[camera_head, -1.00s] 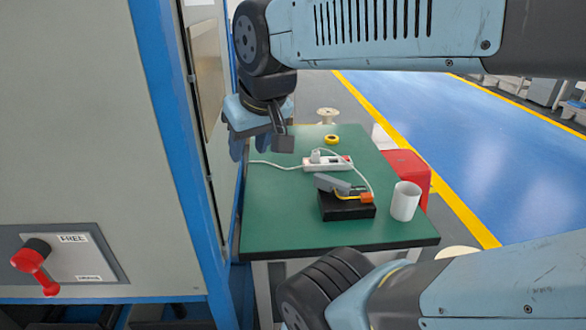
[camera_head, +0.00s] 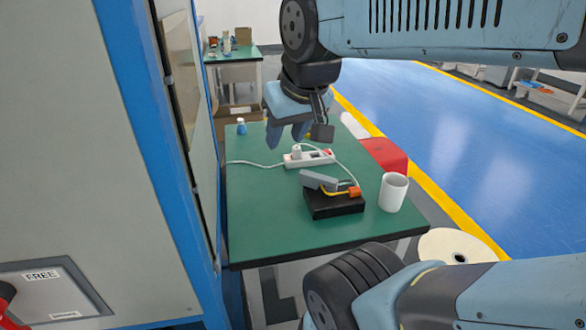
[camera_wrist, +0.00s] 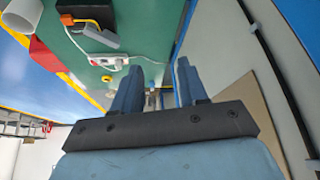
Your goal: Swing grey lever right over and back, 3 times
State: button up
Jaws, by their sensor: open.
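The grey lever (camera_head: 319,180) is a short flat bar on a black box (camera_head: 336,205) on the green table. It lies tilted, with its raised end toward the left. An orange block (camera_head: 354,191) with a yellow cable sits beside it on the box. The lever also shows in the wrist view (camera_wrist: 104,40), at the upper left beyond the fingers. My gripper (camera_head: 287,138) is open and empty, fingers pointing down, above the far part of the table and apart from the lever. The two fingers stand apart in the wrist view (camera_wrist: 158,85).
A white power strip (camera_head: 308,158) with a cable lies behind the box. A white cup (camera_head: 393,192) stands to its right. A red box (camera_head: 384,155) is past the table's right edge. A tall blue-edged cabinet (camera_head: 160,130) closes the left side. The table's front left is bare.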

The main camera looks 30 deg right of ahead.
jog(key=shift+o, duration=1.4)
jog(key=shift+w+d, duration=0.15)
jog(key=shift+w, duration=0.15)
jog(key=m+g, duration=0.6)
jog(key=m, duration=2.3)
send_over(303, 171)
notch_tip(303, 171, down, 19)
notch_tip(303, 171, down, 13)
jog(key=shift+r, duration=0.15)
grip_shut()
